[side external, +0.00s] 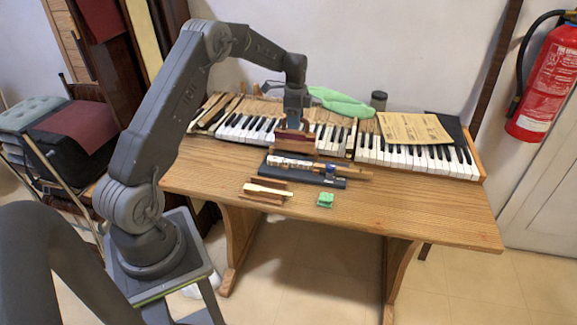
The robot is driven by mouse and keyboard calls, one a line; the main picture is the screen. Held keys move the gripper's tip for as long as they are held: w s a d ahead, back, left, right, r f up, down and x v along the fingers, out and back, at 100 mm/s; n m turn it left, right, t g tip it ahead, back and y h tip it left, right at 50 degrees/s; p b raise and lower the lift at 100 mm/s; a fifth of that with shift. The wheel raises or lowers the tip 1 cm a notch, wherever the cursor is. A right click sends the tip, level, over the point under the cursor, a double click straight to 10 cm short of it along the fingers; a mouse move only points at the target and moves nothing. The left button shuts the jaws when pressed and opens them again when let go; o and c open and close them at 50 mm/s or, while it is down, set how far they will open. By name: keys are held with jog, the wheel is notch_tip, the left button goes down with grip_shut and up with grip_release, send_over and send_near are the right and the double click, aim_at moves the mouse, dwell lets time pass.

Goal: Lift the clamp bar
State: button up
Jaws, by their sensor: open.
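My gripper (294,120) points straight down over the middle of the wooden table, in front of the piano keys. It is open, with its fingertips close to the top of a reddish-brown wooden bar (295,140), which looks like the clamp bar. The bar lies across the front of the keys. From this distance I cannot tell whether the fingers touch it or stand around it. The piano keys (403,155) run along the back of the table, and my gripper and the bar hide some in the middle.
In front lie a dark tray (325,180) with tools, a small wooden piece (266,190) and a green block (325,200). Behind are a green cloth (341,102), a dark cup (379,100) and a paper sheet (413,128) on the keys. The table's front right (430,215) is clear.

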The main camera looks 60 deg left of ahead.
notch_tip(320, 180, up, 6)
dwell(0.8)
jog(key=s+d+r+n+t, duration=0.1)
jog(key=s+d+r+n, duration=0.1)
jog(key=s+d+r, duration=0.6)
jog(key=s+d+r+n+t, duration=0.2)
jog(key=d+r, duration=0.4)
jog(key=d, duration=0.6)
jog(key=s+d+f+n+t, duration=0.1)
jog(key=s+d+n, duration=0.1)
jog(key=s+d, duration=0.3)
jog(key=s+d+n+t, duration=0.1)
jog(key=s+d, duration=0.4)
jog(key=s, duration=0.8)
jog(key=shift+s+d+f+n+t, duration=0.15)
jog(key=shift+d+f+n+t, duration=0.2)
jog(key=shift+n, duration=0.55)
